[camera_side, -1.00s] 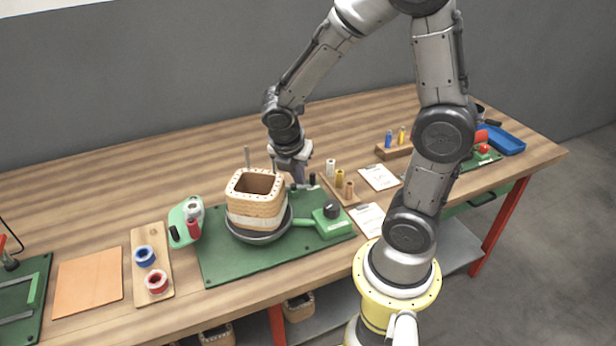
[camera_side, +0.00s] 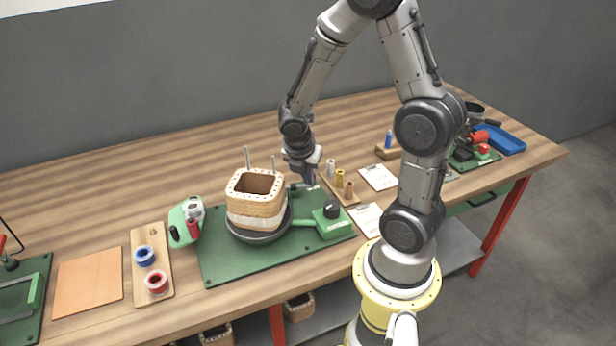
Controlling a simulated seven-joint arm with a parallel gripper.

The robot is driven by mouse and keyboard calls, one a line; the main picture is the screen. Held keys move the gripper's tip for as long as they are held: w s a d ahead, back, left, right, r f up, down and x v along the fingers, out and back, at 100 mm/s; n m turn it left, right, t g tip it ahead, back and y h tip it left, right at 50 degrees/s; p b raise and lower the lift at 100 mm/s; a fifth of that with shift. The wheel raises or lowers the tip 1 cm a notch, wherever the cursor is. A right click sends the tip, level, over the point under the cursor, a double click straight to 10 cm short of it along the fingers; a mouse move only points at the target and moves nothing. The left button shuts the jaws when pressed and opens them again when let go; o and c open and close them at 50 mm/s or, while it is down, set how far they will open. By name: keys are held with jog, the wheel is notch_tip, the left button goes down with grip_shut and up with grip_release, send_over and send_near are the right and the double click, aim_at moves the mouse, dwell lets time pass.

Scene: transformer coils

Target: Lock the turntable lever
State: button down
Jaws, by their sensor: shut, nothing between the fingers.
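The turntable (camera_side: 262,238) is a dark round dish on a green base plate (camera_side: 222,265). A square tan coil former (camera_side: 255,205) with two upright pins stands on it. A green arm-like part with a black knob (camera_side: 331,209) sits to the right of the dish. Small dark parts (camera_side: 294,188) show behind the former at the plate's back edge; I cannot tell for sure which is the lever. My gripper (camera_side: 309,181) points down beside these parts, with its fingers shut and empty. Whether it touches them cannot be told.
A wooden rack with several spools (camera_side: 339,177) stands close to the right of my gripper. A green tape dispenser (camera_side: 186,222) and a board with blue and red rings (camera_side: 146,256) lie to the left. The table behind the former is clear.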

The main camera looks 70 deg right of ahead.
jog(key=shift+s+d+n+t, duration=0.1)
jog(key=shift+d+n+t, duration=0.25)
jog(key=shift+n, duration=0.55)
jog(key=shift+d+n+t, duration=0.25)
jog(key=shift+d+n, duration=0.05)
jog(key=shift+n, duration=0.3)
jog(key=shift+d, duration=0.5)
jog(key=shift+w+d+n, duration=0.2)
jog(key=shift+d+n, duration=0.1)
jog(key=shift+n, duration=0.4)
jog(key=shift+w+d, duration=0.2)
jog(key=shift+d, duration=0.1)
jog(key=shift+w+d+t, duration=0.2)
jog(key=shift+t, duration=0.1)
jog(key=s+a, duration=0.2)
jog(key=s, duration=0.1)
jog(key=shift+s+a+r, duration=0.1)
jog(key=shift+a+r, duration=0.1)
jog(key=shift+a, duration=0.15)
jog(key=s+d+v, duration=0.1)
jog(key=v, duration=0.8)
jog(key=shift+s+r, duration=0.15)
jog(key=shift+r, duration=0.25)
